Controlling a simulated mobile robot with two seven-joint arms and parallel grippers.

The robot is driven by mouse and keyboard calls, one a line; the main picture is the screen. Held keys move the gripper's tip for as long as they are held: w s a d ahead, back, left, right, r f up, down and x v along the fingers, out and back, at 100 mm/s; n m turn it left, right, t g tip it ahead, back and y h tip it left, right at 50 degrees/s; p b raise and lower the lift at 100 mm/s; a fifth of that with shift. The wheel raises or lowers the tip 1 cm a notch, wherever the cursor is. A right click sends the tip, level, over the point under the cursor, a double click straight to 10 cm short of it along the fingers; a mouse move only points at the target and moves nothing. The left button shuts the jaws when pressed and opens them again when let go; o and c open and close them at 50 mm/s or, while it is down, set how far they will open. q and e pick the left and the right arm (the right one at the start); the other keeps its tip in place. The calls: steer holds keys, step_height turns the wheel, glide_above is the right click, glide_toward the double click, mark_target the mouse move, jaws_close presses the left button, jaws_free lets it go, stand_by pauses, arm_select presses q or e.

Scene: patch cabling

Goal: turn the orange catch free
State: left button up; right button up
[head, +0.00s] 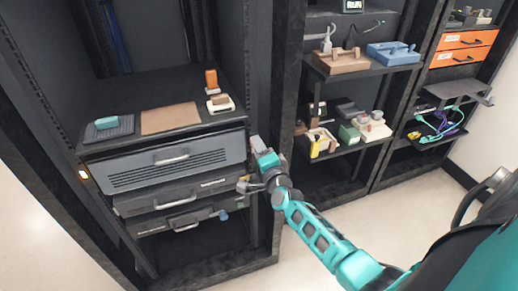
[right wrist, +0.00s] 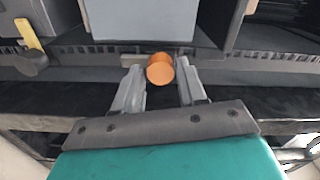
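The orange catch (right wrist: 160,69) is a short round knob with its flat face toward the right wrist camera. It sits between the fingertips of my right gripper (right wrist: 161,75), whose two grey fingers lie close against its left and right sides. In the head view my right gripper (head: 252,167) is at the right edge of the grey drawer units in the left rack, and I cannot make out the catch there. My left gripper is in neither view.
The left rack holds a vented grey unit (head: 178,158) and lower grey drawers (head: 176,196). A shelf above carries a brown mat (head: 170,118) and small blocks. Racks to the right hold trays, tools and orange drawers (head: 466,40). A yellow-handled part (right wrist: 28,36) shows left of the catch.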

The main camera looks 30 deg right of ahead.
steer(key=shift+o, duration=1.4)
steer(key=v, duration=1.3)
steer(key=shift+p, duration=0.4)
steer(key=s+a+f+n+g+y, duration=0.6)
steer(key=s+a+n, duration=0.5)
steer(key=n, duration=0.9)
step_height(320, 180, down, 2)
steer(key=a, duration=0.2)
steer(key=shift+s+a+n+g, duration=0.3)
steer(key=shift+s+a+n, duration=0.1)
steer(key=shift+f, duration=0.1)
